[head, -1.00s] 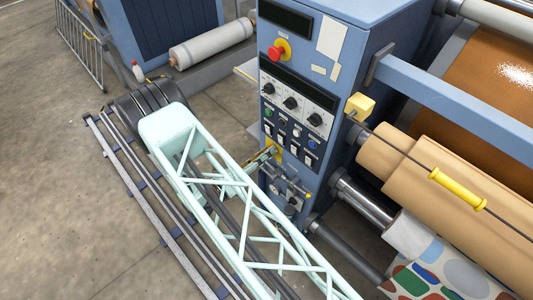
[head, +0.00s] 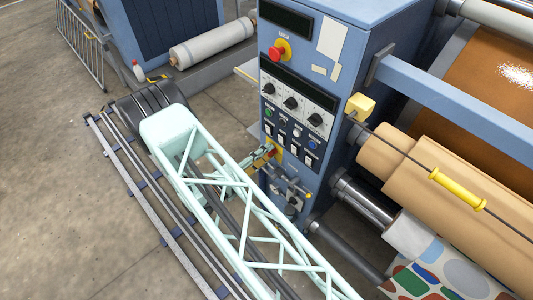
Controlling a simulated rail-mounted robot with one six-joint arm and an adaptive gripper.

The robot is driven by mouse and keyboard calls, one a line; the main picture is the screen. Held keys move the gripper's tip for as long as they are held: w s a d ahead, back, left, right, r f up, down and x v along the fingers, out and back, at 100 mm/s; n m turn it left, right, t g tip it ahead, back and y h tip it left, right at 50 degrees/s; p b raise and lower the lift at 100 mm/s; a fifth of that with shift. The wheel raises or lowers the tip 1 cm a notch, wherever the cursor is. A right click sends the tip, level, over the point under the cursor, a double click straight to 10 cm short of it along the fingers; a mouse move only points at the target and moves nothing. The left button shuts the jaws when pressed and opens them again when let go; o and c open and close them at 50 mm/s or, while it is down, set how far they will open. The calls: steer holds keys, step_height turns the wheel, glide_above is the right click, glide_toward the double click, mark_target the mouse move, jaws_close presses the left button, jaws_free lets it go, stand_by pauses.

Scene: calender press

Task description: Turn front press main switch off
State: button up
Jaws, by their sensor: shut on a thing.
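The front press main switch (head: 279,155) shows as a small yellow plate with a bit of red, low on the blue control cabinet (head: 295,60). My gripper (head: 269,153) is at its front, shut on the switch's handle. The gripper is small in the picture and partly hidden behind my pale green lattice arm. The handle's exact angle is too small and covered to tell.
Just above are rocker switches and coloured buttons (head: 283,124), then black knobs (head: 290,103) and a red emergency stop (head: 279,50). Grey pipe fittings (head: 290,190) sit close below. Tan rollers (head: 430,180) lie to the right. Open floor (head: 50,170) is on the left.

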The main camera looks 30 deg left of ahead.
stand_by(0.4)
steer(key=o, duration=0.9)
steer(key=shift+c, duration=0.2)
steer(key=shift+s, duration=0.1)
steer(key=v, duration=1.1)
steer(key=shift+s, duration=0.4)
steer(key=shift+w, duration=0.1)
